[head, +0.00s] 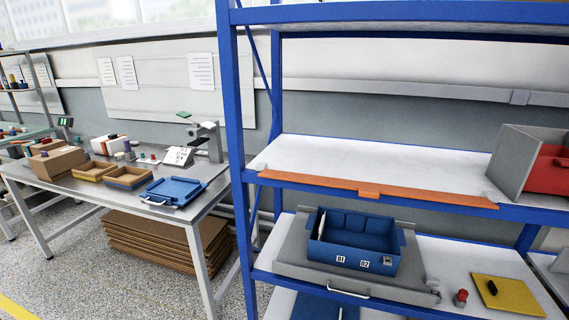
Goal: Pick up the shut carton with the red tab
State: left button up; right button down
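Neither of my grippers is in view. A brown carton (58,161) that looks shut stands on the left end of the metal workbench (112,196). A smaller brown box (46,146) is right behind it. I cannot make out a red tab on either one; they are small and far off.
A blue shelf rack (235,130) fills the right side. It holds a blue divided bin (352,262), an orange bar (368,192) and a grey box (511,160) with red inside. A blue tray (173,191) lies on the bench. Flat cardboard (160,245) is stacked below.

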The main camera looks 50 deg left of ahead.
aim_at(47, 145)
jog(key=u, duration=3.35)
jog(key=i+j+u, duration=0.2)
jog(key=i, duration=0.2)
jog(key=i+j+u, duration=0.1)
jog(key=i+u, duration=0.15)
jog(key=i, duration=0.15)
jog(key=i+j+u, duration=0.1)
jog(key=i, duration=0.95)
jog(key=i+j, duration=0.1)
jog(key=i, duration=0.95)
jog(key=j+u, duration=0.05)
